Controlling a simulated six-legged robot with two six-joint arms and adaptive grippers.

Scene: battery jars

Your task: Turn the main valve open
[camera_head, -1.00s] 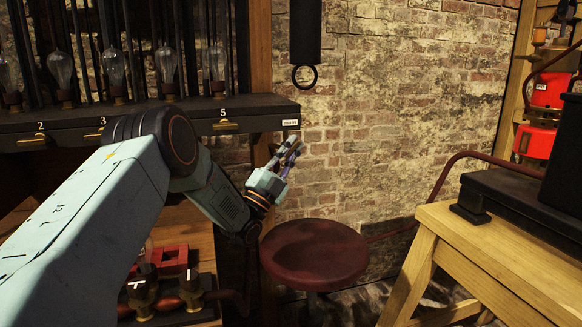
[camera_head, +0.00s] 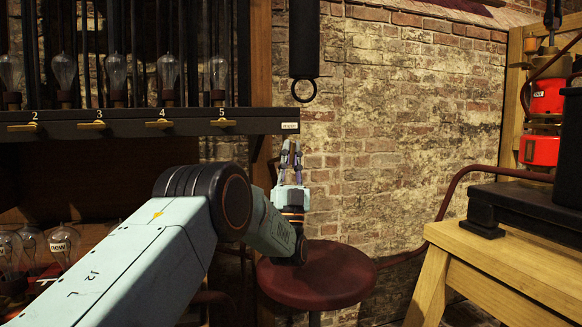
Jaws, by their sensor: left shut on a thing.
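My left gripper (camera_head: 290,160) points upward, its slim fingers just below the small white label (camera_head: 290,126) at the right end of the dark shelf. The label is too small to read. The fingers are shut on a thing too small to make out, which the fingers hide. I cannot make out a main valve for certain. Brass handles (camera_head: 222,123) lie level along the shelf front, under the numbers 2 to 5. My right gripper is not in view.
Glass bulbs (camera_head: 167,74) stand on the dark shelf (camera_head: 260,122). A round red stool (camera_head: 325,275) is below the gripper. A wooden bench (camera_head: 500,265) stands at right. Brick wall lies between.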

